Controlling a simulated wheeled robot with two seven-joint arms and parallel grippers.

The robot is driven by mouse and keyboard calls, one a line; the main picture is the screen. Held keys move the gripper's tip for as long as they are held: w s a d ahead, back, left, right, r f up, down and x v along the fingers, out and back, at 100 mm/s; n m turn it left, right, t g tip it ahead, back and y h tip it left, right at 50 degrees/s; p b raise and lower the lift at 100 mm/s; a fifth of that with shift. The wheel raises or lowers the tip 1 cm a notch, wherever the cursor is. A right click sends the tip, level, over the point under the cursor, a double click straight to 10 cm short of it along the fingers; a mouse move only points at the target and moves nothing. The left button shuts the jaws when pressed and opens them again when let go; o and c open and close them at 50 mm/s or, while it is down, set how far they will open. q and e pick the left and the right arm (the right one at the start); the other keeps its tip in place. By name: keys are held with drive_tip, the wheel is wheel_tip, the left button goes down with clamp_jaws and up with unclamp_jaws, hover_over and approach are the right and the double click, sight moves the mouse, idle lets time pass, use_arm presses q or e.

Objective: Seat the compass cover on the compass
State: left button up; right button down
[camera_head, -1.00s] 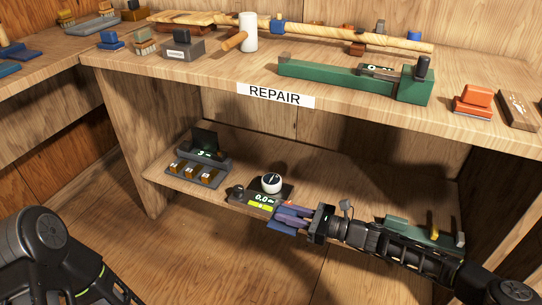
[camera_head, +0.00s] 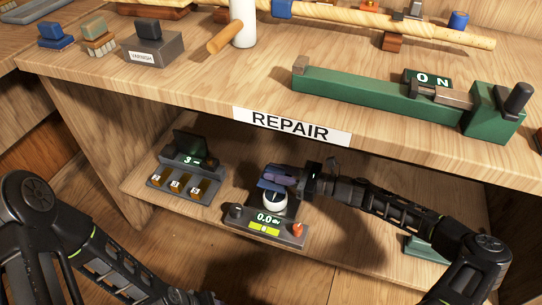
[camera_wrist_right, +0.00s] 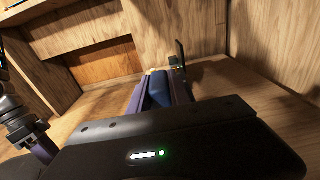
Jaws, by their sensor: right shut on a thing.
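The compass (camera_head: 273,207) is a small white round body on the lower shelf, just behind a grey device with a 0.0 display. My right gripper (camera_head: 280,178) has purple fingers and is shut on a blue piece, apparently the compass cover (camera_head: 268,186). It holds the cover over the compass, hiding part of its top. I cannot tell whether the cover touches the compass. In the right wrist view the blue cover (camera_wrist_right: 158,90) lies between the purple fingers.
The grey device (camera_head: 265,228) stands in front of the compass. A dark unit with several brass blocks (camera_head: 185,178) is to the left. The upper shelf with the REPAIR label (camera_head: 292,126) overhangs, carrying a green vise-like tool (camera_head: 385,95). A green thing (camera_head: 422,247) lies behind my right arm.

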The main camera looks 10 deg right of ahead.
idle(0.4)
drive_tip(key=shift+r+p, duration=0.15)
drive_tip(key=shift+p, duration=0.15)
drive_tip(key=b, duration=0.4)
hover_over(276, 194)
drive_tip(key=shift+a+f, duration=0.1)
drive_tip(key=shift+f, duration=2.9)
drive_tip(key=shift+p, duration=0.9)
drive_tip(key=shift+f+b, duration=0.45)
drive_tip(key=shift+f, duration=0.35)
drive_tip(key=c, duration=1.1)
unclamp_jaws()
drive_tip(key=shift+s, duration=0.1)
